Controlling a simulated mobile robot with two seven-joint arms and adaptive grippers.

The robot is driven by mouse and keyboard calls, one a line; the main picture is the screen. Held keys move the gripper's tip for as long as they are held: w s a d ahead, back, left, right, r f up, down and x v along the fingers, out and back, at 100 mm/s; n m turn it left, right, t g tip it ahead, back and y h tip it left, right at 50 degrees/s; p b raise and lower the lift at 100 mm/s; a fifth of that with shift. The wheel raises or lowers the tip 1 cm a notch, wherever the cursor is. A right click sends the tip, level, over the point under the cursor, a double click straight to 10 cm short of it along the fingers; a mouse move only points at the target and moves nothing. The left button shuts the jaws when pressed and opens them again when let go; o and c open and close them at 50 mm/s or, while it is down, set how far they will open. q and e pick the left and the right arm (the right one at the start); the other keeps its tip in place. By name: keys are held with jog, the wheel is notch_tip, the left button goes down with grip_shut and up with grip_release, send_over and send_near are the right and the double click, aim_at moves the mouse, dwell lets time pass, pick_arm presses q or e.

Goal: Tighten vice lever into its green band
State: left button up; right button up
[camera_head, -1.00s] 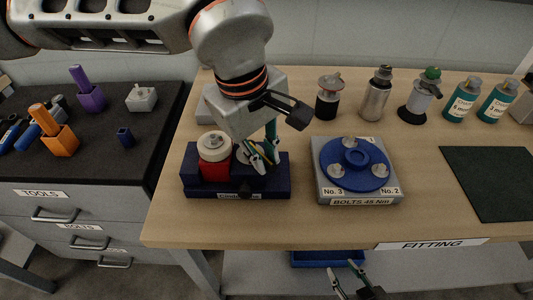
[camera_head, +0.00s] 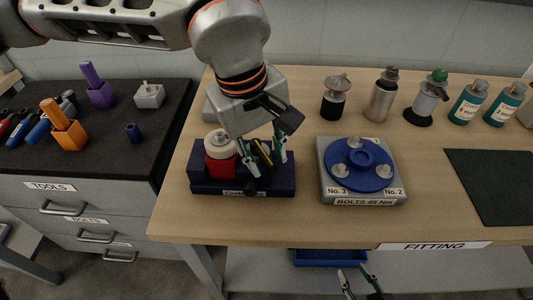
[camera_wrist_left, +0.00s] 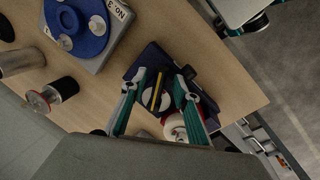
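A dark blue block fixture (camera_head: 216,187) with a front label stands at the left of the bench; I cannot tell for sure that it is the vice. It carries a red cylinder with a white cap (camera_head: 219,157). My left gripper (camera_head: 262,172) is over its right part, fingers apart and pointing down. In the left wrist view, a slim yellow bar (camera_wrist_left: 157,91) shows over a pale disc between the spread fingers (camera_wrist_left: 162,75), with no finger visibly closed on it. No green band or lever can be made out clearly. My right gripper (camera_head: 358,280) is open below the bench front.
A grey block with a blue disc (camera_head: 361,157) and several bolts stands to the right. Bottles and canisters (camera_head: 381,95) line the back. A dark green mat (camera_head: 489,180) lies at right. A tool cabinet (camera_head: 110,165) stands at left. The front middle of the bench is clear.

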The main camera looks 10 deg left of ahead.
pick_arm(q)
jog(key=shift+r, duration=0.3)
notch_tip(320, 180, up, 11)
jog(key=s+a, duration=0.1)
jog(key=a, duration=0.1)
jog(key=shift+s, duration=0.15)
pick_arm(e)
jog(key=shift+s+f, duration=0.25)
jog(key=shift+s, duration=0.1)
pick_arm(q)
jog(key=shift+r, duration=0.1)
